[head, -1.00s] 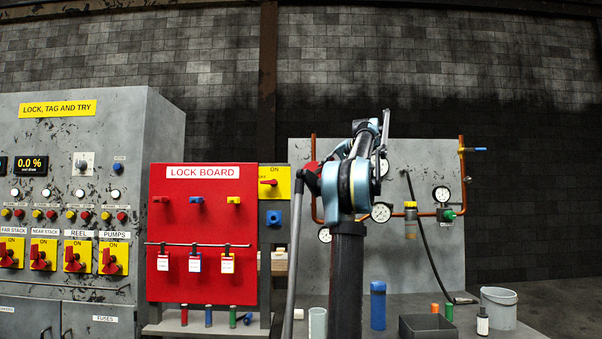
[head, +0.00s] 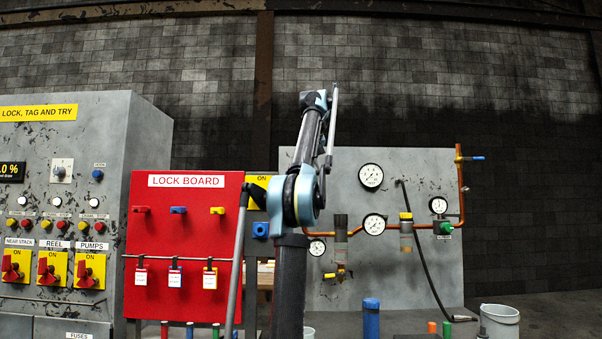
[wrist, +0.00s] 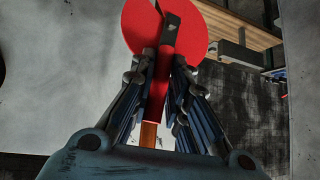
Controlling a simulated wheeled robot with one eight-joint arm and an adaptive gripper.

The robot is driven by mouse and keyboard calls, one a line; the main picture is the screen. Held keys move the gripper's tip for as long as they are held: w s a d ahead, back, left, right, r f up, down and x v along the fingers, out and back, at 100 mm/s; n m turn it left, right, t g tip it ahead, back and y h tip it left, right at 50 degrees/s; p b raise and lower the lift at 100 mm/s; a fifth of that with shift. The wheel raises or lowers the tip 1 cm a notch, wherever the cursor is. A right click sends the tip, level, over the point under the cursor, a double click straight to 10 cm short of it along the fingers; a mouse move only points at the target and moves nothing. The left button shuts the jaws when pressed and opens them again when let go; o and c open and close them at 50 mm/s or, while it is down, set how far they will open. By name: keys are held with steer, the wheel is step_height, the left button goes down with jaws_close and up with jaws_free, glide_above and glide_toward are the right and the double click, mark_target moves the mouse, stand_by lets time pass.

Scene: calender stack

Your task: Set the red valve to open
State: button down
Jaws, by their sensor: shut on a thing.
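In the wrist view a round red disc (wrist: 190,28) with a red bar (wrist: 157,88) running down from it fills the upper middle; I take this as the red valve's handle. My gripper (wrist: 161,62) is shut on the red bar, with one finger on each side. A dark strip crosses the disc's front. A short copper pipe piece (wrist: 149,134) shows below the bar. In the head view the red valve and my gripper are hidden behind my arm, so I cannot read the valve's position there.
A grey panel (head: 340,180) behind my arm carries gauges (head: 371,177), copper pipe (head: 461,195) and a black hose (head: 420,245). The red lock board (head: 180,240) stands left of my arm. A blue cylinder (head: 371,318) and white bucket (head: 499,322) stand low at right.

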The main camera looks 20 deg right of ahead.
steer(key=shift+a+n+h, duration=0.3)
steer(key=shift+a+h, duration=0.05)
steer(key=shift+h, duration=0.05)
steer(key=shift+a, duration=0.2)
steer(key=c, duration=1.6)
jaws_free()
steer(key=shift+a, duration=0.15)
steer(key=shift+w, duration=0.1)
